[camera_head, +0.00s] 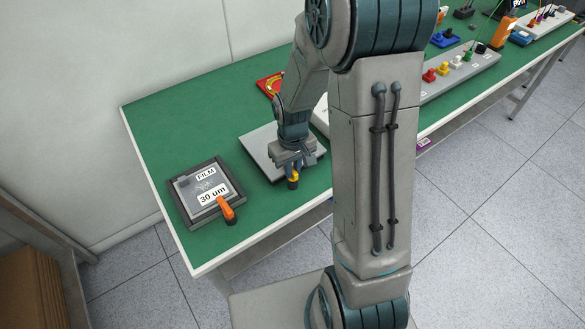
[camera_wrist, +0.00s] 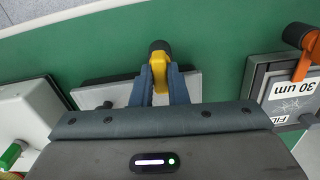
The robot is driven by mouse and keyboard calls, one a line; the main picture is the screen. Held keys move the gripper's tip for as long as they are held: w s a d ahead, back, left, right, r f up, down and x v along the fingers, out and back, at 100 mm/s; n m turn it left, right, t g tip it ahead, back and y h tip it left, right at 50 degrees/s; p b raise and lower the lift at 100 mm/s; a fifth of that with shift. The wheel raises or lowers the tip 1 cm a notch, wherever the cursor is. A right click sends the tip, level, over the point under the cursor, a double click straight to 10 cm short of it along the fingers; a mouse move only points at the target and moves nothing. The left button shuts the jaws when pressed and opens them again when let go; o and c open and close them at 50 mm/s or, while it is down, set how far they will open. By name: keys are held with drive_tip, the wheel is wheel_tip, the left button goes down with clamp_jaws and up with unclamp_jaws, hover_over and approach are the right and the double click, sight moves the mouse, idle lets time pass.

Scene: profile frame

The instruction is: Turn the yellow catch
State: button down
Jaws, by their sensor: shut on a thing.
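The yellow catch (camera_head: 293,178) sits at the front edge of a grey plate-like frame (camera_head: 262,148) on the green table. It has a dark rounded end, and it also shows in the wrist view (camera_wrist: 159,58). My gripper (camera_head: 291,168) is above the frame's front edge. In the wrist view my gripper (camera_wrist: 160,82) has a blue finger on each side of the catch and is shut on it. The fingers and palm hide part of the catch and much of the frame.
Left of the frame lies a dark-framed film box (camera_head: 186,186) labelled "30 um" with an orange catch (camera_head: 226,209). A red item (camera_head: 269,85) lies behind. A panel with coloured knobs (camera_head: 460,70) stands to the right. Green table (camera_head: 160,125) is bare around the film box.

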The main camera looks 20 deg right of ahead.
drive_tip(key=shift+n, duration=0.6)
drive_tip(key=c, duration=1.4)
unclamp_jaws()
drive_tip(key=shift+c, duration=0.2)
drive_tip(key=shift+r, duration=0.1)
wheel_tip(320, 180, up, 14)
